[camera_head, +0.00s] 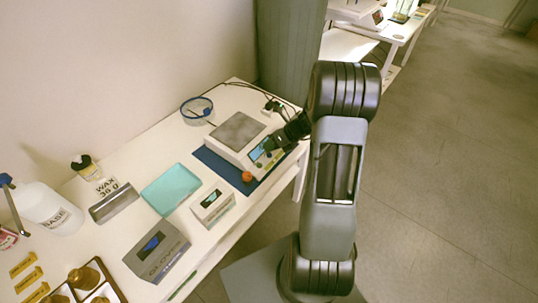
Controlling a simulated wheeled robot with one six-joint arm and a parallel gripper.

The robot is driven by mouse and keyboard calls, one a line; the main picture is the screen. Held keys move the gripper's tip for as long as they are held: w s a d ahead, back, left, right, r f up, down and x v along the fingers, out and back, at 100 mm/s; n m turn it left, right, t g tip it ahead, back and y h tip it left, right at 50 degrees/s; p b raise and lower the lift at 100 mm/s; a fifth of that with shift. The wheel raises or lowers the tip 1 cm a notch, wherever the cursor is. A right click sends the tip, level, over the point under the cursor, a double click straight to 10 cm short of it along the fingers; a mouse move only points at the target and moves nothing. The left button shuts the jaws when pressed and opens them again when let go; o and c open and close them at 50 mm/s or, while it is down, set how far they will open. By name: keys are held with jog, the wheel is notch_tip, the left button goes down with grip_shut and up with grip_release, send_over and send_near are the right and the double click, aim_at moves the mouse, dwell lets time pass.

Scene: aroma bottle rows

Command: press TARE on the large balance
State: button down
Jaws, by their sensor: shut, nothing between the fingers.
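The large balance (233,142) stands on a dark blue mat (216,166) toward the far end of the white table. It has a square grey weighing plate (238,130) and a sloped front panel with a small display (256,153). My gripper (271,145) is shut and empty, reaching in from the right at the balance's front panel. It covers part of the panel, so the TARE key cannot be made out. I cannot tell whether the fingertips touch the panel.
A small orange ball-like object (247,176) lies by the balance's front corner. A teal tray (171,189), a small grey-white box (212,205) and a gloves box (157,252) stand nearer. A blue-rimmed round dish (197,110) is behind. Open floor lies to the right.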

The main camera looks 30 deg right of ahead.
jog(key=shift+f, duration=0.2)
dwell(0.4)
jog(key=shift+f, duration=0.25)
jog(key=shift+f, duration=0.35)
dwell(0.6)
jog(key=shift+r, duration=0.1)
dwell(0.3)
jog(key=shift+r+p, duration=0.65)
jog(key=shift+r, duration=0.05)
notch_tip(320, 180, up, 5)
jog(key=p, duration=0.5)
dwell(0.9)
